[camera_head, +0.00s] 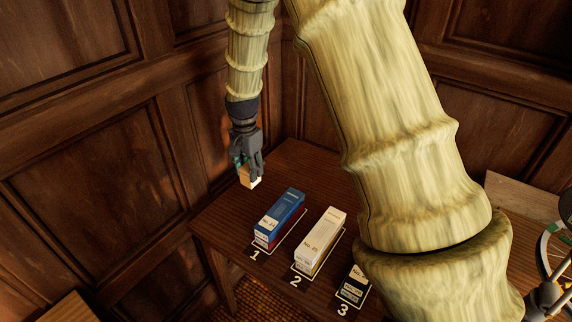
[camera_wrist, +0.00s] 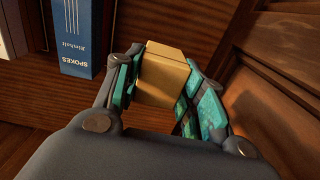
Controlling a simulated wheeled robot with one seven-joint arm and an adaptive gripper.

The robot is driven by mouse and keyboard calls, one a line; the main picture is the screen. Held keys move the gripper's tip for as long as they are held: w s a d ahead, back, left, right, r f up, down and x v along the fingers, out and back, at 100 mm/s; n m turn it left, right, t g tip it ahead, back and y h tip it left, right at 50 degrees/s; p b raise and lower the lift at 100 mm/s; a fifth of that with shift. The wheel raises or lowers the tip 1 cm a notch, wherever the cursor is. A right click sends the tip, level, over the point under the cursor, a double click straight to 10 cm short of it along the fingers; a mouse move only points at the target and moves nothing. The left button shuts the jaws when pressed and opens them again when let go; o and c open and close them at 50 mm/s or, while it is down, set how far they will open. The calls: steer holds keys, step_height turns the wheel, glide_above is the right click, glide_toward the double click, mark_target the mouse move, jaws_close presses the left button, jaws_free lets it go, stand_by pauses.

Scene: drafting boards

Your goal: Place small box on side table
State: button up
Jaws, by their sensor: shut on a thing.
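A small tan box (camera_head: 249,178) is held between the fingers of my gripper (camera_head: 247,165). In the wrist view the small box (camera_wrist: 164,76) sits between the teal finger pads of my gripper (camera_wrist: 160,90), which is shut on it. The side table (camera_head: 222,212) is dark wood and stands in the corner. My gripper and the box are at the table's left side, close to its back left edge in the head view. I cannot tell whether the box touches the tabletop.
On the table stand a blue box (camera_head: 280,217) at mark 1, a white box (camera_head: 320,236) at mark 2, and a partly hidden dark-and-white box (camera_head: 354,286) at mark 3. The blue box also shows in the wrist view (camera_wrist: 76,38). Panelled walls (camera_head: 100,190) close in behind and left.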

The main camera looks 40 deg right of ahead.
step_height(320, 180, down, 10)
steer(key=shift+r+p, duration=0.1)
steer(key=shift+p, duration=0.5)
steer(key=o, duration=1)
step_height(320, 180, up, 12)
steer(key=shift+r+b, duration=0.1)
steer(key=shift+b, duration=0.7)
